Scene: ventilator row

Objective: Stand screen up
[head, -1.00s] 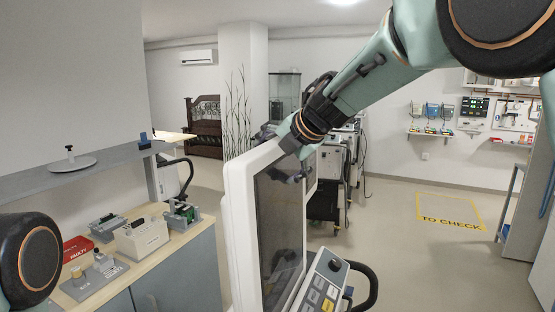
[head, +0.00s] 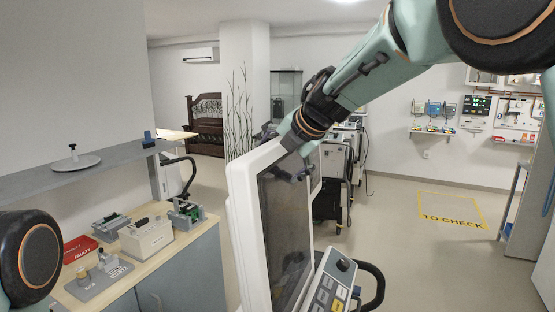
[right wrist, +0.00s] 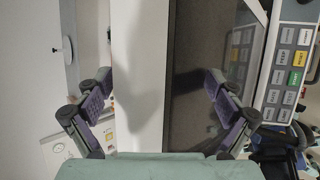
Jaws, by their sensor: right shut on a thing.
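The ventilator screen (head: 285,235) is a dark panel in a thick white frame, seen steeply from the side in the head view. It stands close to upright with a slight lean. Its lower end is cut off by the picture. My right gripper (head: 287,163) is at its top edge, with fingers on both sides of the frame. In the right wrist view, the fingers of the right gripper (right wrist: 160,85) straddle the white frame and dark panel (right wrist: 190,110). A keypad panel (head: 330,286) sits right of the screen's foot. My left gripper is out of view.
A wooden-topped counter (head: 180,243) at left carries several devices and a red FAULTY box (head: 80,248). A grey shelf (head: 110,167) is above it. A black handle (head: 375,290) curves beside the keypad. Open floor (head: 420,260) lies right, with a yellow TO CHECK marking (head: 452,208).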

